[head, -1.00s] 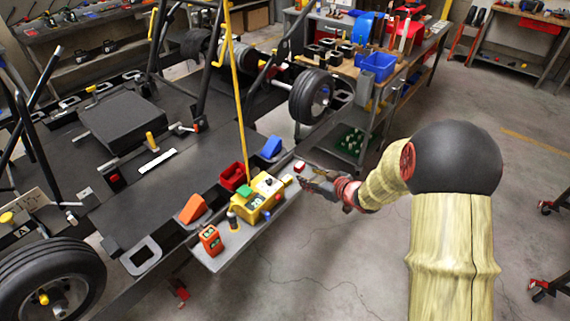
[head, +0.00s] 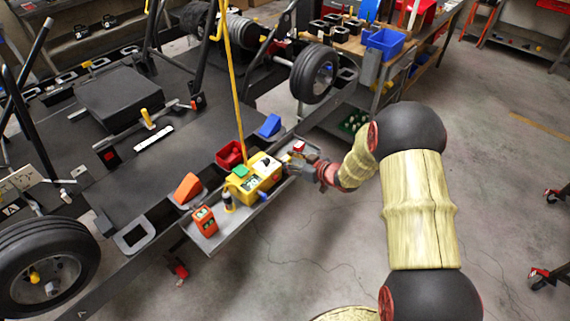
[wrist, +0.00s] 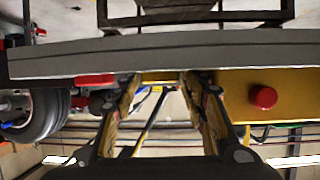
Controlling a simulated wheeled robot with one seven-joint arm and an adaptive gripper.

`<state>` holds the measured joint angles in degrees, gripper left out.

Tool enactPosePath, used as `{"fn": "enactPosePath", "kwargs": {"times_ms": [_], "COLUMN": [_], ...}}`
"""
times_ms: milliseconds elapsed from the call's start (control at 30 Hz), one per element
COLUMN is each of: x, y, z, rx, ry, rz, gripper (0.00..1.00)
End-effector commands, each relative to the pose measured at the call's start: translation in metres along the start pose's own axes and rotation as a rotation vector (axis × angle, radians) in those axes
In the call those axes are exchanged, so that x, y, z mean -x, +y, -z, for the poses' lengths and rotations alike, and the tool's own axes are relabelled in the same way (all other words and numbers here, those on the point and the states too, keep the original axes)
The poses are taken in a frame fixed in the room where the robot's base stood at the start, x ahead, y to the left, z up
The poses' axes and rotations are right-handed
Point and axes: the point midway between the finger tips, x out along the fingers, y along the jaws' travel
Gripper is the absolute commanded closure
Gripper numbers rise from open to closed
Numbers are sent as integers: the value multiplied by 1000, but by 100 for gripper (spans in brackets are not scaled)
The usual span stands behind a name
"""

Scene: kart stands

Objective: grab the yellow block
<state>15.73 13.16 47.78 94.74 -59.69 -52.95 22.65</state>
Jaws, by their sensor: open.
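A yellow box-like block (head: 262,177) sits on a narrow grey tray (head: 213,241), with a green piece and black and white parts on top. My gripper (head: 287,167) is just to its right, over the tray's right end. In the wrist view, my gripper (wrist: 162,84) is open, one finger on each side. A yellow surface (wrist: 160,76) shows between the fingertips, and a larger yellow face (wrist: 228,92) with a red button (wrist: 263,97) is to the right. I cannot tell whether both are one block. No contact with the fingers is visible.
An orange device (head: 204,221), a black cylinder (head: 228,200), a red bin (head: 230,154) and a red-and-white piece (head: 299,147) are close to the block. The kart's wheel (head: 315,74) is behind. Open concrete floor lies to the right.

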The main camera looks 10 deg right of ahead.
Motion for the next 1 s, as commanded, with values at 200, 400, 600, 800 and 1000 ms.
{"fn": "enactPosePath", "kwargs": {"times_ms": [200, 400, 600, 800, 1000], "x": [-2, -2, -2, -2, 0], "y": [0, 0, 0, 0, 1], "z": [1, 1, 1, 1, 7], "rx": [0, 0, 0, 0, 1], "ry": [1, 1, 1, 0, 1], "rz": [-1, -1, -1, -1, -1], "gripper": [57, 67, 78, 84, 84]}}
